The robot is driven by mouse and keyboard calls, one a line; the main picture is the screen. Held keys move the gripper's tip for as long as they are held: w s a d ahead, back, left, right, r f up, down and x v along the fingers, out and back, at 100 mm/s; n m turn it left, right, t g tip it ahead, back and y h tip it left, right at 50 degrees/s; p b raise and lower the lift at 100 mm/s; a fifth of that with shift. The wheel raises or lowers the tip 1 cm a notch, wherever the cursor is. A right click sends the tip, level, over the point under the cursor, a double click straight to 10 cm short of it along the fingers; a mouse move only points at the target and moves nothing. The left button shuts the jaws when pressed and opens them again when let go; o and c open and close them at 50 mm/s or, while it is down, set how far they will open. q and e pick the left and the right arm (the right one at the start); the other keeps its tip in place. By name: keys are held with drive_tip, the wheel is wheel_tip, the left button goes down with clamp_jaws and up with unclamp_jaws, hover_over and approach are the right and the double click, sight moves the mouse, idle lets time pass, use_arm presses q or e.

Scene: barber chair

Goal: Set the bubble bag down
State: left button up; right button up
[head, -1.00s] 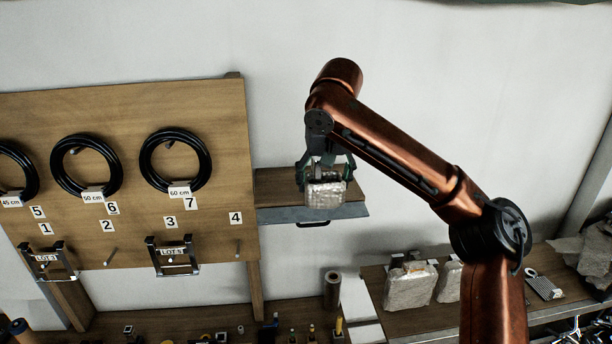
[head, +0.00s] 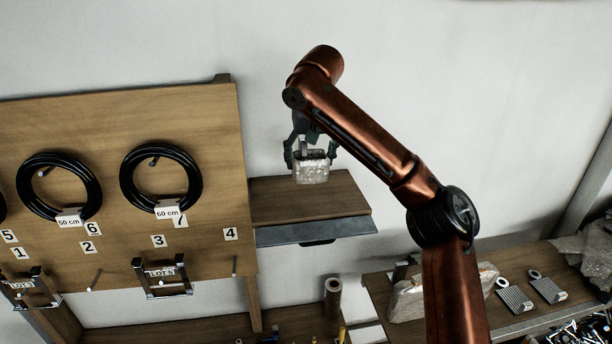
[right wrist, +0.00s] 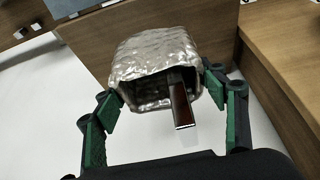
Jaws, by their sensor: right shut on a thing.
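The bubble bag (head: 311,168) is a silvery, translucent pouch held in my right gripper (head: 311,152), whose fingers are shut on its two sides. In the head view it appears above or in front of the small wooden shelf (head: 310,198); a strip of shelf top shows below it. In the right wrist view the bag (right wrist: 155,55) sits between the green-padded fingers, its open mouth toward the camera. A dark reddish-brown bar-like thing (right wrist: 181,100) sticks out of the mouth. My left gripper is not in view.
A wooden pegboard (head: 120,130) with black cable coils and numbered tags stands left of the shelf. A lower bench (head: 400,325) at right holds another bubble bag (head: 408,298), rolls and striped pads. The shelf top around the held bag looks clear.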

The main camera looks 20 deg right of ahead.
sight(309, 156)
drive_tip(key=w+f, duration=0.1)
drive_tip(key=w+d+f+p, duration=0.1)
drive_tip(key=w+f, duration=0.1)
drive_tip(key=shift+w+d, duration=0.1)
drive_tip(key=shift+w, duration=0.2)
drive_tip(key=w+f, duration=0.1)
drive_tip(key=w+d+f+p, duration=0.1)
drive_tip(key=shift+f, duration=0.4)
drive_tip(key=p+x, duration=0.2)
drive_tip(key=x, duration=0.1)
drive_tip(key=shift+a+f, duration=0.1)
drive_tip(key=shift+a, duration=0.05)
drive_tip(key=shift+f, duration=0.3)
drive_tip(key=shift+s+f, duration=0.15)
drive_tip(key=shift+s, duration=0.05)
drive_tip(key=shift+f, duration=0.1)
drive_tip(key=o, duration=0.9)
drive_tip(key=shift+w, duration=0.1)
drive_tip(key=shift+o, duration=1.1)
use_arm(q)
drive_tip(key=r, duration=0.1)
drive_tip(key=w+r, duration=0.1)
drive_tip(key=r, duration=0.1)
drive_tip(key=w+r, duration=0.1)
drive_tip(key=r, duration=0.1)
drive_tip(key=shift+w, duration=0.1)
